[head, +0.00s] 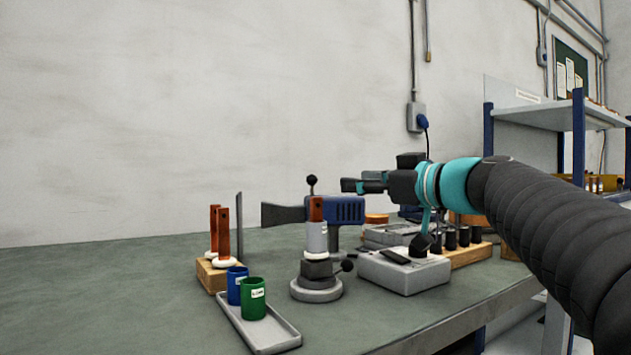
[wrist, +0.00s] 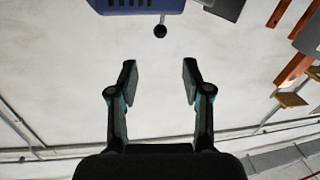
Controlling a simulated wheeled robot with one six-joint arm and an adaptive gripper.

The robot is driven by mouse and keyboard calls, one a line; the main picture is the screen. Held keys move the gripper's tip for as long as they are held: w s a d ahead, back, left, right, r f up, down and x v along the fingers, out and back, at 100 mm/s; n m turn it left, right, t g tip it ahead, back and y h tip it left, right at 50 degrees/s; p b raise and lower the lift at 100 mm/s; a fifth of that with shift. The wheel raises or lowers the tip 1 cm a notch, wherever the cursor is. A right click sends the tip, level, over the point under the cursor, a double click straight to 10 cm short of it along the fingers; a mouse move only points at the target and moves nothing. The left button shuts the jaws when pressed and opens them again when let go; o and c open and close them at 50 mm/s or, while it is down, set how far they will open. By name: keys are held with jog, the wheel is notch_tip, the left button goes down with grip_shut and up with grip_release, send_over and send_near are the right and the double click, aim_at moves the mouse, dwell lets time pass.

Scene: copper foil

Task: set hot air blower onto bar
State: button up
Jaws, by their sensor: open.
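The hot air blower (head: 349,210) has a blue vented body and a dark flared nozzle pointing left. It stands on the bench, partly hidden by a grey clamp stand in front of it. In the wrist view its blue body (wrist: 140,4) shows at the top edge, cut off. My gripper (head: 352,185) is above the blower in the head view, apart from it. In the wrist view my gripper (wrist: 159,74) is open with nothing between the fingers. I cannot tell for certain which thing is the bar; a thin upright grey strip (head: 239,222) stands left of the nozzle.
The clamp stand (head: 317,285) has a black side knob. A wooden block (head: 211,276) holds brown-handled tools. A grey tray (head: 270,334) carries blue and green cups. A grey box (head: 404,273) sits below my arm. The bench's left part is clear.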

aim_at(316, 180)
jog(key=p+x, duration=0.2)
jog(key=x, duration=1.1)
jog(key=shift+w+a+p, duration=0.15)
jog(key=shift+p, duration=0.25)
grip_shut()
